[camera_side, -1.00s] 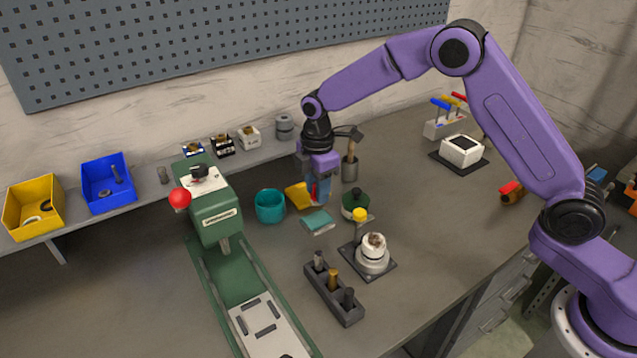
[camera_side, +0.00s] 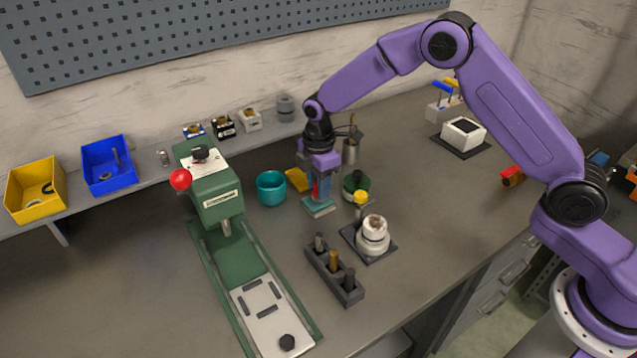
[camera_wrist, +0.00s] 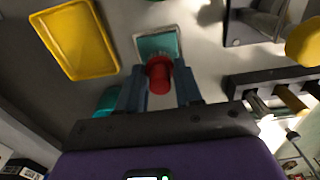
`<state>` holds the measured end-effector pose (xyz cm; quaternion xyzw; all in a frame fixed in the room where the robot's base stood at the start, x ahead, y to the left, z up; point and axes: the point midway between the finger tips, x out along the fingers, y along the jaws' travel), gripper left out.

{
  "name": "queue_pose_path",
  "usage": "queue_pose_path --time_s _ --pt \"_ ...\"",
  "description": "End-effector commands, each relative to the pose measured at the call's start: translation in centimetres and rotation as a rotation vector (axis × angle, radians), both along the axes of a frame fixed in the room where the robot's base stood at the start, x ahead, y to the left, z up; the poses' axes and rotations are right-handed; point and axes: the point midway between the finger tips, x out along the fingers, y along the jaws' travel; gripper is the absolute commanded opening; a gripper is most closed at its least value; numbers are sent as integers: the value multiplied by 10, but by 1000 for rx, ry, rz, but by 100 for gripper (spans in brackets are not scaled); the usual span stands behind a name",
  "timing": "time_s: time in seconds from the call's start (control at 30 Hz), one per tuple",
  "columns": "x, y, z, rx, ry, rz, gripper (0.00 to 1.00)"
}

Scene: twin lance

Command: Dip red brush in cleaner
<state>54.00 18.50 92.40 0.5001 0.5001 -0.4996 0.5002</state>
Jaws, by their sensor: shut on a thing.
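My gripper (camera_side: 320,190) is shut on the red brush, whose round red end (camera_wrist: 158,76) shows between the two fingers in the wrist view. A sliver of red also shows between the fingers in the side view. The brush is directly over a small square teal pad or dish (camera_side: 318,210), also seen just beyond the brush in the wrist view (camera_wrist: 157,45). The bristles are hidden, and I cannot tell whether they touch the teal surface. No label shows which container is the cleaner. A round dark green can with a black top (camera_side: 356,184) stands just right of the gripper.
A teal cup (camera_side: 271,188) and a yellow tray (camera_side: 297,179) stand close left of the gripper. A yellow-topped tool and white fixture (camera_side: 373,238) stand front right, with a dark tool block (camera_side: 335,272) in front. A green press (camera_side: 213,195) is left.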

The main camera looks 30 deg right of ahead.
Motion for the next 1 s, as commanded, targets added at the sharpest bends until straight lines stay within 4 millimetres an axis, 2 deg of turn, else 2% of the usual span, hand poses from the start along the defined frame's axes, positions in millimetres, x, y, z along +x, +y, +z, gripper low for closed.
queue_pose_path --time_s 1.0 --pt "0 0 -7 0 0 0 10"
